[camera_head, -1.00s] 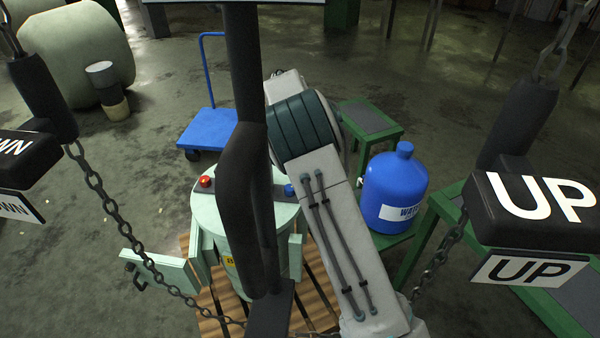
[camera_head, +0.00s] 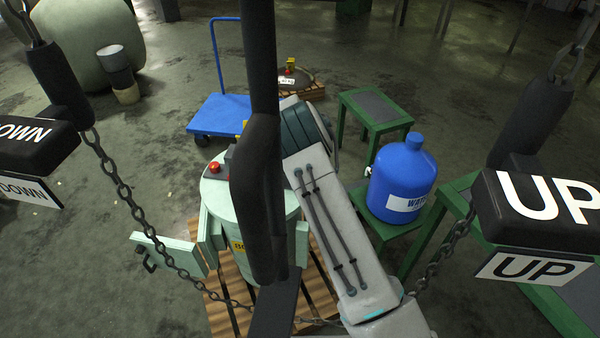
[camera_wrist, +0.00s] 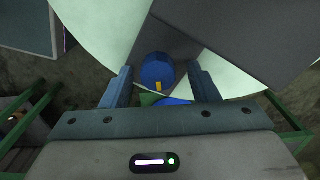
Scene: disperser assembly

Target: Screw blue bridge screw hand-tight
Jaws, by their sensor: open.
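The blue bridge screw (camera_wrist: 157,68), a round blue knob with a small yellow mark, shows in the wrist view over a dark grey bridge (camera_wrist: 178,42). My gripper (camera_wrist: 160,67) is open, with one finger on each side of the knob. Whether the fingers touch it cannot be told. In the head view the pale green drum (camera_head: 213,197) stands on a wooden pallet, with a red knob (camera_head: 214,168) on top at the left. The blue screw and my fingers are hidden there behind a black post and my arm.
A blue water jug (camera_head: 399,178) stands on a green table right of my arm. Hanging DOWN (camera_head: 35,140) and UP (camera_head: 540,205) control blocks with chains are in front. A blue cart (camera_head: 220,115) and another small pallet (camera_head: 311,92) stand behind. A drum door (camera_head: 170,250) juts left.

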